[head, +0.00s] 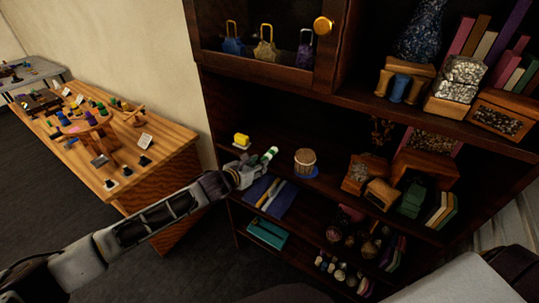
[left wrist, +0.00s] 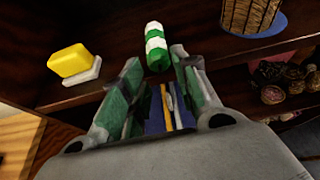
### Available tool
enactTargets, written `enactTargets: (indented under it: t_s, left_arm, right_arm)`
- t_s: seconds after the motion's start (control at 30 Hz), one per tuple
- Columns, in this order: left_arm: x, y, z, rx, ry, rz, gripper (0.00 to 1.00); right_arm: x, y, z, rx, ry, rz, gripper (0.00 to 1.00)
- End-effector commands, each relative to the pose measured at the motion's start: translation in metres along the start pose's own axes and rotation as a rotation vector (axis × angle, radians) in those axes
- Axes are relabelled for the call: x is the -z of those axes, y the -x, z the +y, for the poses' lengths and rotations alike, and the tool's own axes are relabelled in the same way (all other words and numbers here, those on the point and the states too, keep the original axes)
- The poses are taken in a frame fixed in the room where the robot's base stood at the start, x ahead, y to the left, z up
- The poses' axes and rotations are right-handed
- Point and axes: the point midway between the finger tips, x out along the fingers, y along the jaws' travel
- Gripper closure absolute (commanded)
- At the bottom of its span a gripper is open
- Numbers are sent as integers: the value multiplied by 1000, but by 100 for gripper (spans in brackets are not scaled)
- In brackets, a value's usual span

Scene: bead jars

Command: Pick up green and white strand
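The green and white strand (head: 269,154) lies on the dark wooden shelf, just ahead of my left gripper (head: 256,168). In the left wrist view the strand (left wrist: 156,45) is a short banded roll pointing away from me. My left gripper (left wrist: 155,76) is open, with one finger on each side of the line to the strand. The strand's near end is around the fingertips; I cannot tell whether it is between them. No contact shows. My right gripper is not in view.
A yellow block on a white base (head: 241,140) stands left of the strand. A woven basket on a blue dish (head: 305,162) stands to its right. Wooden boxes (head: 365,171) fill the shelf further right. Blue cloth and books (head: 272,197) lie on the shelf below.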

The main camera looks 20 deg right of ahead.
Motion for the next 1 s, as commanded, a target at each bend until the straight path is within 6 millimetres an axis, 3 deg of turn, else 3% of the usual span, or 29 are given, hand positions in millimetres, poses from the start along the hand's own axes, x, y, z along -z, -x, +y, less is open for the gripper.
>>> enactTargets:
  t_s: [0.23,0.73,1.0]
  left_arm:
    - [0,-12,0,0,-1,0,70]
    - [0,-13,0,0,-1,0,70]
    - [0,-13,0,0,-1,0,99]
  right_arm:
    - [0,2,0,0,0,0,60]
    - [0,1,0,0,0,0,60]
    - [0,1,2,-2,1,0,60]
